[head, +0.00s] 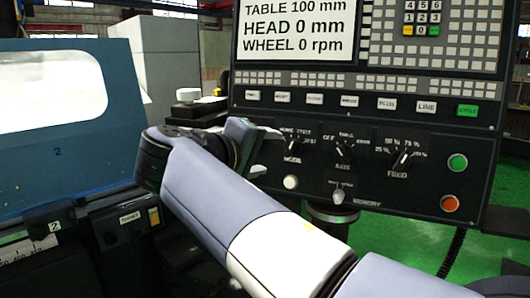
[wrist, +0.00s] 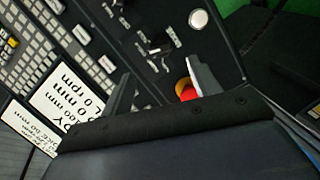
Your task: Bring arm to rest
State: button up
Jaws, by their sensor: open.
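My arm crosses the head view from the lower right to the centre and bends at the wrist. My gripper (head: 266,153) is in front of the left part of the dark control panel (head: 390,245), near the MODE knob (head: 293,142). A red and yellow button (wrist: 186,90) is partly hidden behind the right finger. I cannot tell whether the fingers touch the panel.
A screen (head: 297,28) is above. A blue machine cover (head: 90,160) with a window stands left. Green floor shows right.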

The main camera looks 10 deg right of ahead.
aim_at(291, 150)
jog(key=shift+w+d, duration=0.1)
jog(key=x, duration=1)
jog(key=shift+w+d+f+b, duration=0.15)
jog(key=shift+w+d+b, duration=0.1)
jog(key=shift+b, duration=0.05)
